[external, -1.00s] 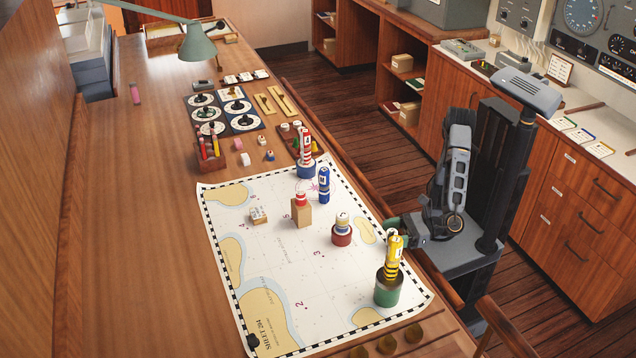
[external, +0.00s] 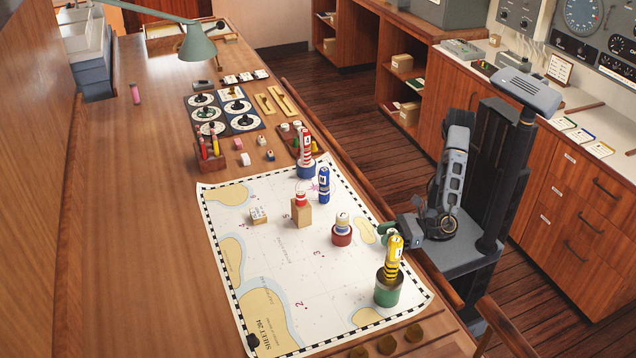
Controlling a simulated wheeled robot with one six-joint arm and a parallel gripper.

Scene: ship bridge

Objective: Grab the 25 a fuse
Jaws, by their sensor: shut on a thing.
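My gripper (external: 394,228) is over the right edge of the chart, just behind the top of a yellow fuse with black bands (external: 394,257). It is shut on a small dark green thing (external: 385,230), which may be a fuse; the yellow fuse and my gripper partly hide it. A blue fuse (external: 324,186) stands on the chart, and a red-and-white striped one (external: 306,147) stands in a blue base. The labels are too small for me to tell which is 25 A.
A pale piece in a red base (external: 342,236) and a wooden block with a red top (external: 301,214) stand on the chart (external: 285,240). A raised rail (external: 352,182) runs along the desk's right edge.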

